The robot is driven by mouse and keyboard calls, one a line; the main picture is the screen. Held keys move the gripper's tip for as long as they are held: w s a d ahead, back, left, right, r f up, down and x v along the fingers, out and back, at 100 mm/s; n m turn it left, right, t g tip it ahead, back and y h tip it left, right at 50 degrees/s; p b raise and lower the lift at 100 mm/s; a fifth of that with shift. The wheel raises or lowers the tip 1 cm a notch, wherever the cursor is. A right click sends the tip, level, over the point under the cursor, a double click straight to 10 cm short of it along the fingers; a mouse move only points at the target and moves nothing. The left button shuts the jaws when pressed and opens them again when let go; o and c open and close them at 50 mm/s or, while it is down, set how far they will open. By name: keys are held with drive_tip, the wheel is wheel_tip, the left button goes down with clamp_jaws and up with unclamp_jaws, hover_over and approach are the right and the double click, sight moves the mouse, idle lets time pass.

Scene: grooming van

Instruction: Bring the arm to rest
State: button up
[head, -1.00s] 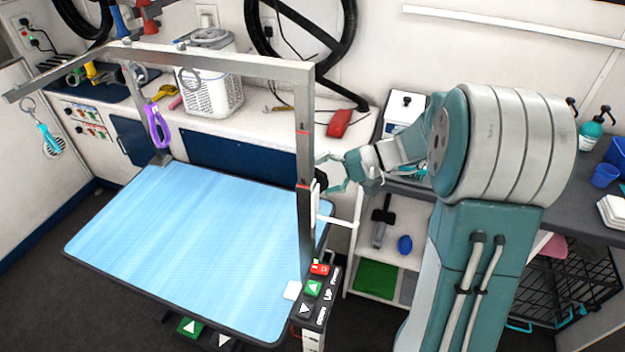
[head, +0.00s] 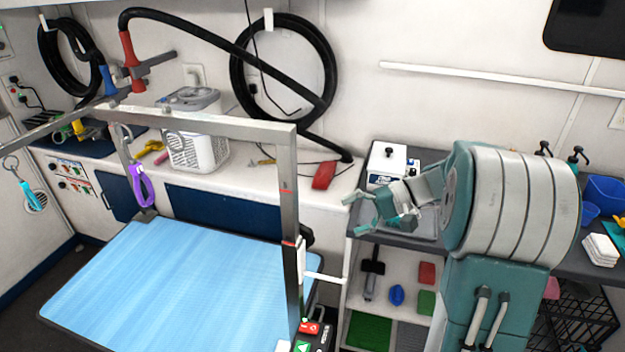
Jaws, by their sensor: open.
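My gripper (head: 360,213) is at the end of my folded teal and white arm, right of the middle in the head view. Its fingers are spread and point left, and I see nothing between them. It hangs in front of the grey counter, to the right of the grooming table's upright post (head: 290,215). The gripper and the post look apart.
The blue-topped grooming table (head: 170,290) fills the lower left, with a metal overhead bar (head: 200,122) above it. A white box with a black knob (head: 388,165) stands behind my gripper. Shelves (head: 388,270) with brushes lie below. White towels (head: 600,250) are at right.

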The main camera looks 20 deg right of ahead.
drive_tip(key=s+a+r+n+t+h, duration=0.1)
drive_tip(key=s+a+n+h, duration=0.1)
drive_tip(key=s+a+h, duration=0.3)
drive_tip(key=s+a+r+n+t+h, duration=0.1)
drive_tip(key=s+a+h, duration=0.5)
drive_tip(key=s, duration=0.8)
drive_tip(key=n+t+h, duration=0.1)
drive_tip(key=h, duration=0.1)
drive_tip(key=shift+h, duration=0.3)
drive_tip(key=shift+r, duration=0.1)
